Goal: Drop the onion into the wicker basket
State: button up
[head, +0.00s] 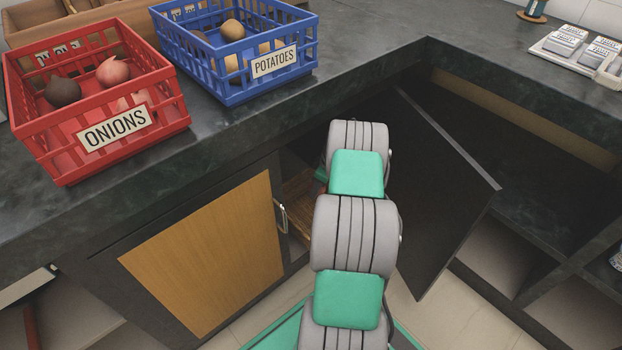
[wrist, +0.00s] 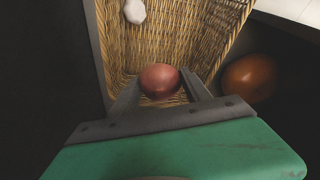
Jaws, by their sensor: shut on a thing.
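In the wrist view my gripper (wrist: 161,88) is shut on a reddish-brown onion (wrist: 160,80), one finger on each side of it. The wicker basket (wrist: 190,35) shows beyond the fingers, its woven inside facing the camera. The onion shows against the basket's inside; I cannot tell how far it is from the bottom. A small white item (wrist: 134,11) lies in the basket.
An orange-brown round thing (wrist: 249,78) is right of the basket, outside it. The open cabinet door (head: 440,190) stands right of my arm. A red onions crate (head: 70,160) and a blue potatoes crate (head: 235,92) stand on the dark counter (head: 375,70).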

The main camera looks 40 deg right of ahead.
notch_tip(320, 180, down, 6)
jog(key=b, duration=0.3)
jog(key=shift+r+b, duration=0.1)
jog(key=shift+b, duration=0.2)
jog(key=o, duration=1.5)
jog(key=shift+o, duration=0.2)
jog(key=p+v, duration=0.3)
jog(key=v, duration=0.4)
jog(key=shift+s+r+p, duration=0.15)
jog(key=shift+r+p, duration=0.2)
